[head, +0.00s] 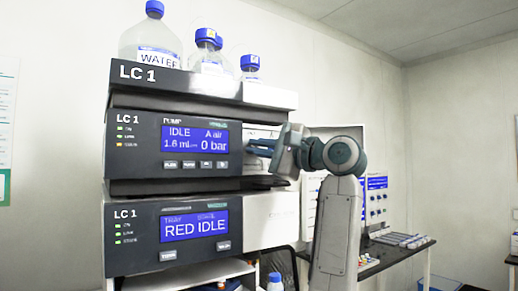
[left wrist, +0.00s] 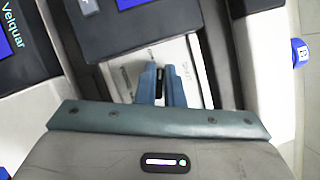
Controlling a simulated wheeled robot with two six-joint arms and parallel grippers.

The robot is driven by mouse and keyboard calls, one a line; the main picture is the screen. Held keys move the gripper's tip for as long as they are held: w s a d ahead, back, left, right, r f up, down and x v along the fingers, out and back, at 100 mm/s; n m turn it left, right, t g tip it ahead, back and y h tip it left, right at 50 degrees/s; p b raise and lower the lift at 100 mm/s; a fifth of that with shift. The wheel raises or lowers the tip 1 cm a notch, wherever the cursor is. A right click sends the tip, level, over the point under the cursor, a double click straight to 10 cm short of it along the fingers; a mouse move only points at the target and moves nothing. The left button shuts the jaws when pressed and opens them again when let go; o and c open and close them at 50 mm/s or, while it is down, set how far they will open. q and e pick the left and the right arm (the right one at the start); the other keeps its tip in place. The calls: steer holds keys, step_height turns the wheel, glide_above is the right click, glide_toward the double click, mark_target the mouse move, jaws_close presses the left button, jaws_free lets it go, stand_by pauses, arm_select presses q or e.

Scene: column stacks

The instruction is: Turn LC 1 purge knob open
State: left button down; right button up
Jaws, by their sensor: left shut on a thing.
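The LC 1 pump module (head: 140,150) is the upper unit of the stack. Its blue screen reads IDLE, 1.6 mL and 0 bar. To the right of the screen is a pale recessed panel (head: 262,131), which also shows in the left wrist view (left wrist: 125,74). My left gripper (head: 262,148) reaches in at this panel from the right. In the left wrist view, my left gripper's blue fingers (left wrist: 160,84) are shut on a small black knob (left wrist: 160,74). The fingers hide most of the knob, so its turned position cannot be told. My right gripper is in neither view.
The lower LC 1 module (head: 150,240), reading RED IDLE, sits beneath the pump. A WATER bottle (head: 150,42) and smaller blue-capped bottles stand on the top tray (head: 200,85). A bench (head: 405,250) with small items stands at the right behind my arm.

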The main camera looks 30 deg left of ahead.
arm_select(q)
steer(key=shift+f+n+h+p, duration=0.1)
steer(key=shift+n+h+p, duration=0.4)
steer(key=shift+n, duration=1.5)
steer(key=shift+h, duration=0.3)
steer(key=c, duration=1.5)
jaws_free()
steer(key=shift+c, duration=0.2)
steer(key=d+b, duration=0.3)
steer(key=d, duration=0.7)
steer(key=shift+d, duration=0.4)
